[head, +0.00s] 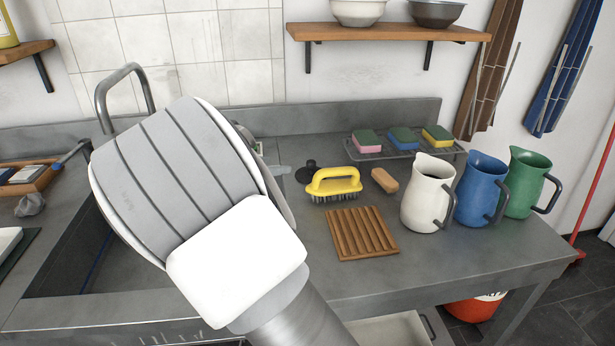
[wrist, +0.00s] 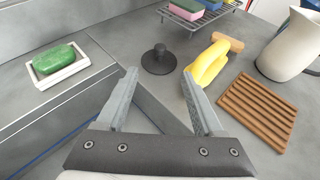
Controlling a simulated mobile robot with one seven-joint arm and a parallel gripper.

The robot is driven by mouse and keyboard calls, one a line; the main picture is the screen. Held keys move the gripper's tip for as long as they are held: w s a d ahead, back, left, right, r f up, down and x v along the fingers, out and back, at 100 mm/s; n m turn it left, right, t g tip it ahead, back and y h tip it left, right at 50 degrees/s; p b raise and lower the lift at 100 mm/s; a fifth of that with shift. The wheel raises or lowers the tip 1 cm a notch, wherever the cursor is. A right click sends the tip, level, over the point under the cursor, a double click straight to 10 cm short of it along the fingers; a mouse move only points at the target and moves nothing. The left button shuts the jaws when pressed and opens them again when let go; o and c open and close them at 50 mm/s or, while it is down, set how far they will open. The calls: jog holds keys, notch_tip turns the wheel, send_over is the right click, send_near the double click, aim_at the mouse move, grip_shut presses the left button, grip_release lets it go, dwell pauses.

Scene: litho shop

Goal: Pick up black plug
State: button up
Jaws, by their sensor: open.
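The black plug (wrist: 158,58) is a dark round disc with a small knob on top. It lies flat on the grey counter, ahead of my gripper (wrist: 160,88) in the wrist view. My gripper is open, its two fingers apart with nothing between them; the plug is beyond the fingertips. In the head view the plug (head: 306,172) sits just left of the yellow brush, and my arm covers most of the left middle.
A yellow-handled brush (head: 335,183) stands close right of the plug. A wooden slatted rack (head: 362,233), a small wooden brush (head: 384,180), a sponge rack (head: 404,151) and white (head: 427,193), blue and green jugs lie rightward. Green soap (wrist: 54,59) in a white dish is left.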

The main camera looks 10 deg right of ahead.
aim_at(308, 165)
jog(key=b+x, duration=0.2)
jog(key=x, duration=1)
jog(key=shift+w+a+b, duration=0.15)
jog(key=shift+w+b, duration=0.05)
jog(key=shift+b, duration=0.1)
jog(key=x, duration=0.1)
jog(key=b+x, duration=0.1)
jog(key=x, duration=0.3)
jog(key=shift+s+d+f+b, duration=0.2)
jog(key=shift+d+f+b, duration=0.05)
jog(key=shift+f+b, duration=0.15)
jog(key=shift+r, duration=0.1)
grip_shut()
